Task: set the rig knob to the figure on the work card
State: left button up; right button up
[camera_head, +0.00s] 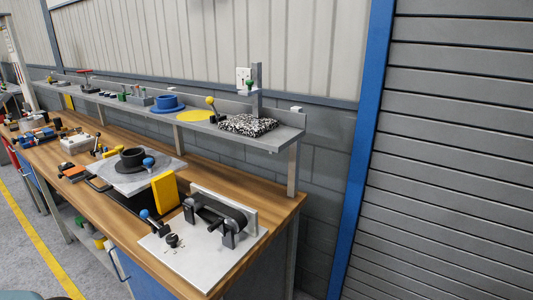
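The rig is a pale plate (190,268) on the near right end of the wooden bench, with a black belt on rollers (220,211) and an upright grey back plate. A black knob (173,240) sits on the plate in front of the belt, with small marks around it. Its setting is too small to read. A white card (243,77) stands upright on the shelf above, beside a grey post. It bears a small dark figure, perhaps a 1, but I cannot read it surely. Neither of my grippers is in view.
A blue-tipped lever (150,217) stands left of the knob. The shelf (285,138) overhangs the bench's back and holds a speckled pad (248,125).

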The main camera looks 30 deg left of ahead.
aim_at(172, 239)
jog(key=i+l+u, duration=0.1)
jog(key=u, duration=0.35)
jog(key=i+l+u, duration=0.1)
jog(key=u, duration=0.35)
jog(key=l+u, duration=0.2)
jog(key=u, duration=0.2)
jog(key=i+l+u, duration=0.1)
jog(key=u, duration=0.25)
jog(key=l+u, duration=0.4)
jog(key=i+l+u, duration=0.1)
jog(key=u, duration=0.25)
jog(key=l+u, duration=0.4)
jog(key=l, duration=0.15)
jog(key=i, duration=0.05)
